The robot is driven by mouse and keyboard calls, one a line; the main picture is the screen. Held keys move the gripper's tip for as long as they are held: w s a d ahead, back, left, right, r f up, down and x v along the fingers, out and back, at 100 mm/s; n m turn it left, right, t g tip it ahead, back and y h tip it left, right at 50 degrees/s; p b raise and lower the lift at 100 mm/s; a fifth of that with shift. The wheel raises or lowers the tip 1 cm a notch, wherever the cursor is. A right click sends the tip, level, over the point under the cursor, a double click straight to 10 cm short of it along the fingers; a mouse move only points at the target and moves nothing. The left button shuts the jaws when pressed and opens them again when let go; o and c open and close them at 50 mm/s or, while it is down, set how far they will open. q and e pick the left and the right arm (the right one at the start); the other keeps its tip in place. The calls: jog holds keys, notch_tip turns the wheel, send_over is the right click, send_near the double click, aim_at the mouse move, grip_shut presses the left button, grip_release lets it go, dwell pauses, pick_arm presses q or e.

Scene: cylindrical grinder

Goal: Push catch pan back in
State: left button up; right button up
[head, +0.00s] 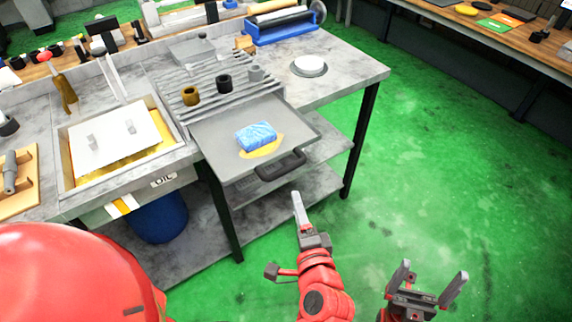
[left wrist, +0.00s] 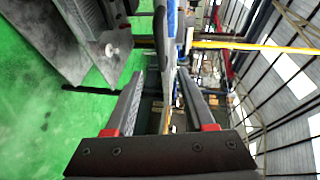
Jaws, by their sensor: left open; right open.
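The catch pan (head: 225,130) is a flat grey tray sticking out over the front edge of the grey workbench. Its black handle (head: 281,165) is on the near side. A blue cloth (head: 256,135) lies on it over a yellow oil patch (head: 262,149). My left gripper (head: 298,205) is just in front of the handle, apart from it, its fingers seen one over the other. In the left wrist view its fingers (left wrist: 160,76) are spread, with the pan seen nearly edge-on (left wrist: 164,45) ahead. My right gripper (head: 428,285) is open and empty over the floor.
The slatted rack (head: 205,80) behind the pan holds several small cylinders. An oil tray (head: 70,165) with a white plate is on the left. A white round dish (head: 309,66) is on the right. A blue bin (head: 160,218) stands below. Green floor right of the bench is clear.

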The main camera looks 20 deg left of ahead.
aim_at(287, 172)
pick_arm(q)
jog(key=x, duration=0.8)
jog(key=shift+a, duration=0.2)
jog(key=p+x, duration=0.1)
jog(key=x, duration=0.6)
jog(key=shift+w+p, duration=0.3)
jog(key=shift+w, duration=0.05)
jog(key=shift+w+a+f, duration=0.25)
jog(key=shift+w+a, duration=0.05)
jog(key=shift+w, duration=0.2)
grip_shut()
jog(key=shift+s+f, duration=0.1)
